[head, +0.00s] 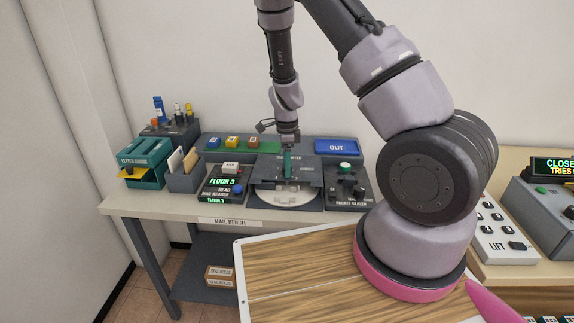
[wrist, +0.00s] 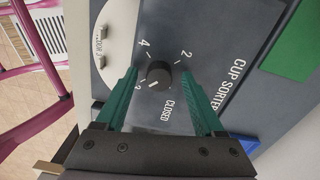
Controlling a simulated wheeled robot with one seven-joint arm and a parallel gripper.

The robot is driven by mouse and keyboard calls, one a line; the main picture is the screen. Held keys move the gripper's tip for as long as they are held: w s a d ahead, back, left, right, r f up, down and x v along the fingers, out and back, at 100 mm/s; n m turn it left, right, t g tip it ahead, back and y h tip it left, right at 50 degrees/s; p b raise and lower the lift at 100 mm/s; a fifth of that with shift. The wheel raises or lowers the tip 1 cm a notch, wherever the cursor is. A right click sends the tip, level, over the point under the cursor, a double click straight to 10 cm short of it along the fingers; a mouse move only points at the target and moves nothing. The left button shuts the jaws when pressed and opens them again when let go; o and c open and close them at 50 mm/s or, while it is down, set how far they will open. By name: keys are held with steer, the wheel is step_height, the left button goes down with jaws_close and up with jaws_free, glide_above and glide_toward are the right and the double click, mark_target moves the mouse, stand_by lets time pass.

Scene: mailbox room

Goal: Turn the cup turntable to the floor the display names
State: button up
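A black dial knob (wrist: 158,75) sits among the marks 4, 2, CLOSED and one partly hidden mark. Its white mark points to the lower left, near the hidden one. The green display (head: 222,181) reads FLOOR 3. My gripper (wrist: 160,72) is open, its teal fingers either side of the knob with visible gaps.
A packet sealer (head: 345,196) stands right of the sorter. A blue OUT tray (head: 336,146) and green mat (head: 262,147) lie behind. A teal letter unit (head: 143,160) stands at left. The wood-topped surface (head: 300,270) fills the foreground.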

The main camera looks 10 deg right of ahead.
step_height(320, 180, up, 11)
stand_by(0.7)
steer(key=shift+f, duration=0.1)
steer(key=s+d+r+n+t+y, duration=0.15)
steer(key=s+r+n, duration=0.25)
steer(key=r, duration=0.6)
steer(key=s+d+r+n+t+y, duration=0.1)
steer(key=s+r+n+t+y, duration=0.2)
steer(key=r, duration=0.7)
steer(key=s+d+r+n+t+h, duration=0.2)
steer(key=s+r+n, duration=0.6)
steer(key=s, duration=0.7)
step_height(320, 180, up, 3)
steer(key=shift+s+d+f+n+t, duration=0.25)
steer(key=shift+d+n+t, duration=0.2)
steer(key=shift+d, duration=0.2)
